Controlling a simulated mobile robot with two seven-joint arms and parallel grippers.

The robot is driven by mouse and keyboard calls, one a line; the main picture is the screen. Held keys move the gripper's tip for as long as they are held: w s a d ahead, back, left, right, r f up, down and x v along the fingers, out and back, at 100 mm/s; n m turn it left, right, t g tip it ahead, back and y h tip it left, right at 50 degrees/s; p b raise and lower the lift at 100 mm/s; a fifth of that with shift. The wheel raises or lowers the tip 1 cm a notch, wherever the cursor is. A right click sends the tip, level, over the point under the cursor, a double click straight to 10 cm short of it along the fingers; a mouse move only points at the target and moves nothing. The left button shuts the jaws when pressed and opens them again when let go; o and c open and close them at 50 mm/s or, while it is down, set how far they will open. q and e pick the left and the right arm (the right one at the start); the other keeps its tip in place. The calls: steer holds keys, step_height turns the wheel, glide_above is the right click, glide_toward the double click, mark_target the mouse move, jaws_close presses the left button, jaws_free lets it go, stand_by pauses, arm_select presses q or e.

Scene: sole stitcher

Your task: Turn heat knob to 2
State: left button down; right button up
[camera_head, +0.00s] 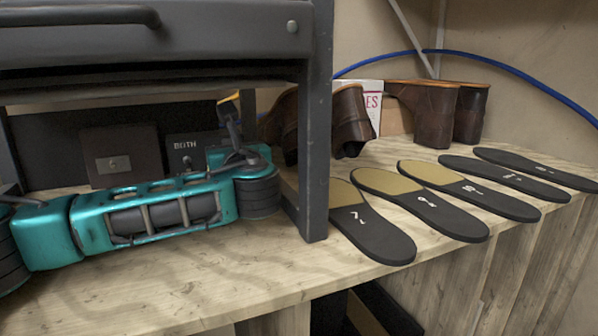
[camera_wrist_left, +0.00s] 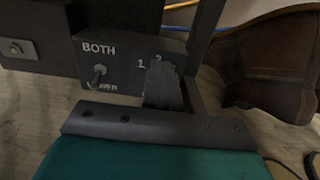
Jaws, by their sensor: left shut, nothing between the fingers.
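A dark control panel (camera_head: 182,147) stands on the bench behind my teal left arm. In the left wrist view the panel (camera_wrist_left: 130,67) reads "BOTH" above a small toggle switch (camera_wrist_left: 97,76), with a partly covered label below. The heat knob is not visible; the fingers hide that part of the panel. I cannot tell whether they touch it. My right gripper is in neither view.
A dark metal post (camera_head: 315,130) stands right of the panel, under a large grey machine body (camera_head: 210,40). Numbered soles (camera_head: 372,222) lie along the bench to the right. Brown boots (camera_head: 425,105) stand behind them. Another brown boot (camera_wrist_left: 270,60) is close right of the gripper.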

arm_select(q)
steer(key=shift+w+a+f+y, duration=0.15)
steer(key=shift+a+f+y, duration=0.15)
steer(key=shift+a+f, duration=0.25)
steer(key=shift+r, duration=0.4)
steer(key=shift+s+d+f, duration=0.1)
steer(key=shift+s+d, duration=0.1)
steer(key=shift+s, duration=0.2)
steer(key=v, duration=0.5)
steer(key=shift+r, duration=0.25)
steer(key=shift+s, duration=0.15)
steer(key=shift+r, duration=0.1)
